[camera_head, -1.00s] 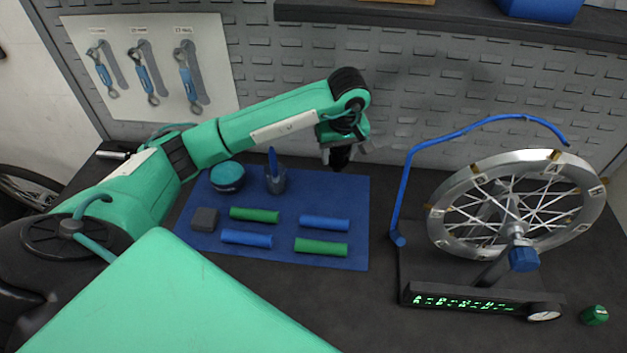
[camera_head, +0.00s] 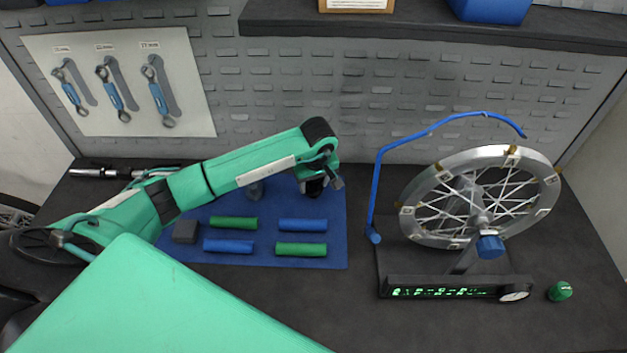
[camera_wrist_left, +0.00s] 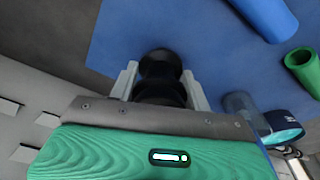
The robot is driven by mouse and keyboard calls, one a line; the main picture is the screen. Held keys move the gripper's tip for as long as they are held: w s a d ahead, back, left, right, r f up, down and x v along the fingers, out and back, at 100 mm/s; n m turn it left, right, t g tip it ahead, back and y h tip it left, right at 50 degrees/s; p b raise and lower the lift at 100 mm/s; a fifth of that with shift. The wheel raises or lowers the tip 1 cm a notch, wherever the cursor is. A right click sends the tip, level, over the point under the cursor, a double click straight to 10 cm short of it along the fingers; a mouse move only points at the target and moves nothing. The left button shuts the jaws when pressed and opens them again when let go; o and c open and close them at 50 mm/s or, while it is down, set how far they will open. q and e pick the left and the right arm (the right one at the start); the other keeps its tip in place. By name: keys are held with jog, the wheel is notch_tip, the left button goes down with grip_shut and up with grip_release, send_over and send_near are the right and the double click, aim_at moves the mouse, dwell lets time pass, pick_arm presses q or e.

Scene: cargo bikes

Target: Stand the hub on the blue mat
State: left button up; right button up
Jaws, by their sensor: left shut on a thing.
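My left gripper (camera_head: 318,184) is over the far right part of the blue mat (camera_head: 335,240) in the head view. In the left wrist view, its two pale fingers (camera_wrist_left: 160,85) are shut on the black hub (camera_wrist_left: 160,66). The hub shows as a dark, rounded, stepped piece over the blue mat (camera_wrist_left: 120,40). In the head view the hub is a dark shape below the gripper and hard to make out. I cannot tell whether its lower end touches the mat. My right gripper is not in view.
Blue and green tubes (camera_head: 302,250) and a dark grey block (camera_head: 185,232) lie on the mat. A wheel (camera_head: 480,197) in a stand with a blue rod (camera_head: 376,190) stands to the right.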

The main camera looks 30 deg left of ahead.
pick_arm(q)
jog(key=shift+f, duration=0.1)
jog(key=o, duration=1.2)
jog(key=shift+o, duration=0.2)
jog(key=shift+r, duration=0.25)
jog(key=r+b, duration=0.1)
jog(key=r, duration=0.2)
jog(key=r+b, duration=0.1)
jog(key=r, duration=0.2)
jog(key=s+d+r+b, duration=0.1)
jog(key=r, duration=0.3)
jog(key=shift+d+b, duration=0.1)
jog(key=shift+b, duration=0.25)
jog(key=shift+s+d+r, duration=0.1)
jog(key=shift+s+r, duration=0.05)
jog(key=shift+r, duration=0.65)
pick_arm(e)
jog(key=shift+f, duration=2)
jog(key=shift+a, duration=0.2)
